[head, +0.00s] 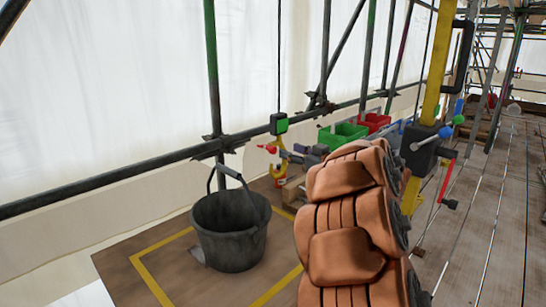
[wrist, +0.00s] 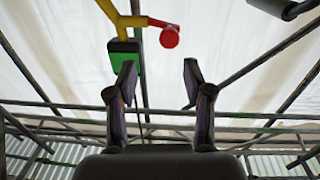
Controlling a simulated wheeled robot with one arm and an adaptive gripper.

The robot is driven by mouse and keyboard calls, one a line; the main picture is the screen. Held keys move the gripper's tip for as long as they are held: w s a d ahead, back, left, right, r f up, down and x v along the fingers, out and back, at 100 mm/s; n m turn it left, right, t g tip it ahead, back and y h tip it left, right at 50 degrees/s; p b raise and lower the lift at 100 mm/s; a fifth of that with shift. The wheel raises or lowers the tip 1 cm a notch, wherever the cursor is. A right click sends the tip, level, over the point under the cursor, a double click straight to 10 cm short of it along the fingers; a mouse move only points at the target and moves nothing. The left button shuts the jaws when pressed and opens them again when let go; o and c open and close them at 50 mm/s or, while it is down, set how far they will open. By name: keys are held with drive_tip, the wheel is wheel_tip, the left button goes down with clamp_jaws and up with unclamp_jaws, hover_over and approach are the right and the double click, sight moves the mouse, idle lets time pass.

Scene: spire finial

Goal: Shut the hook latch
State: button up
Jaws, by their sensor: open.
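The yellow hook (head: 279,170) hangs below a green block (head: 279,124) on a thin dark line. Its red latch (head: 267,149) sticks out sideways to the left, away from the hook's body. In the wrist view the yellow hook (wrist: 124,18) is at the top, cut by the frame edge. There the red latch (wrist: 169,37) points right, with its round end beyond my fingertips. The green block (wrist: 126,60) is partly behind the left finger. My gripper (wrist: 158,78) is open and empty, its fingers apart. In the head view my gripper (head: 300,155) is small, just right of the hook.
A black bucket (head: 230,235) stands inside a yellow floor outline, front left of the hook. Green (head: 343,134) and red (head: 376,122) bins are behind my arm. A yellow post (head: 438,65) with levers stands at right. Scaffold tubes (head: 110,180) run along the white sheeting.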

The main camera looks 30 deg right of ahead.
sight(275, 150)
drive_tip(key=shift+y, duration=0.6)
drive_tip(key=shift+a+f+x, duration=0.15)
drive_tip(key=shift+f+x, duration=0.05)
drive_tip(key=shift+x, duration=1.05)
drive_tip(key=shift+a+f+x, duration=0.1)
drive_tip(key=shift+f+x, duration=0.1)
drive_tip(key=shift+x, duration=1.05)
drive_tip(key=shift+a+f+x, duration=0.15)
drive_tip(key=shift+f+x, duration=0.1)
drive_tip(key=shift+x, duration=0.95)
clamp_jaws()
